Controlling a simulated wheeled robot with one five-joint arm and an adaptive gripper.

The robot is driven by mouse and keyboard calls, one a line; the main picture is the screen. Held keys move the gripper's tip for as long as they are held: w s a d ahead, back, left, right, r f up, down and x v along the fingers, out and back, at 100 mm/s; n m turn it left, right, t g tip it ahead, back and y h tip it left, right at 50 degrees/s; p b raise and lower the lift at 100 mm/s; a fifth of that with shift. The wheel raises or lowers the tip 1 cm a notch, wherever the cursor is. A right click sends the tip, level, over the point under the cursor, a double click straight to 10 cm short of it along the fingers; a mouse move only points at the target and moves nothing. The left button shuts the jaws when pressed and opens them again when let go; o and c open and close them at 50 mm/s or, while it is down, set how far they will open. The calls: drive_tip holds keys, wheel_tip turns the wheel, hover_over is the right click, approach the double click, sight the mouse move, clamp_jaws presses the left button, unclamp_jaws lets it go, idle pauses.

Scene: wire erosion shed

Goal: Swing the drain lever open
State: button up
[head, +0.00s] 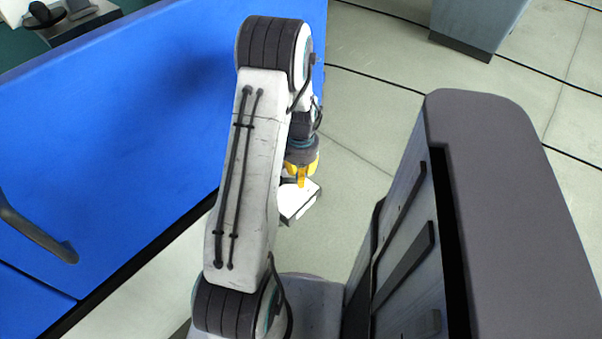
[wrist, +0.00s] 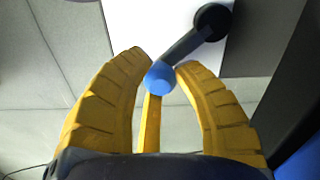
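The drain lever (wrist: 186,50) shows in the wrist view as a dark bar. It runs from a round black pivot (wrist: 212,22) down-left to a blue knob (wrist: 160,78). The lever sits against a white housing (wrist: 150,20), which appears in the head view as a small white box (head: 299,203). In the head view, my gripper (head: 301,178) points down at the white box, and the lever is hidden there.
A blue cabinet (head: 120,120) with a dark handle (head: 35,232) stands on the left. A grey machine body (head: 510,200) stands on the right. Pale tiled floor (head: 360,130) is open between them. Another grey unit (head: 478,25) stands at the top right.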

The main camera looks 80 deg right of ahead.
sight(286, 202)
clamp_jaws()
drive_tip(key=shift+a+m, duration=0.15)
drive_tip(key=shift+m, duration=0.15)
drive_tip(key=m, duration=0.1)
drive_tip(key=a+m+b, duration=0.1)
drive_tip(key=shift+a+f+m, duration=0.15)
drive_tip(key=shift+a+m, duration=0.15)
drive_tip(key=m, duration=0.1)
drive_tip(key=a+m+b, duration=0.1)
drive_tip(key=shift+w+a+m, duration=0.2)
drive_tip(key=shift+a+m, duration=0.1)
drive_tip(key=shift+m, duration=0.1)
drive_tip(key=a+m, duration=0.1)
drive_tip(key=w+m+b, duration=0.1)
drive_tip(key=m, duration=0.1)
drive_tip(key=shift+a, duration=0.4)
drive_tip(key=shift+w+a+m+b, duration=0.35)
drive_tip(key=shift+w+m, duration=0.05)
drive_tip(key=shift+m, duration=0.65)
drive_tip(key=shift+w+a+m+b, duration=0.35)
drive_tip(key=shift+w+m, duration=0.05)
drive_tip(key=shift+m, duration=0.65)
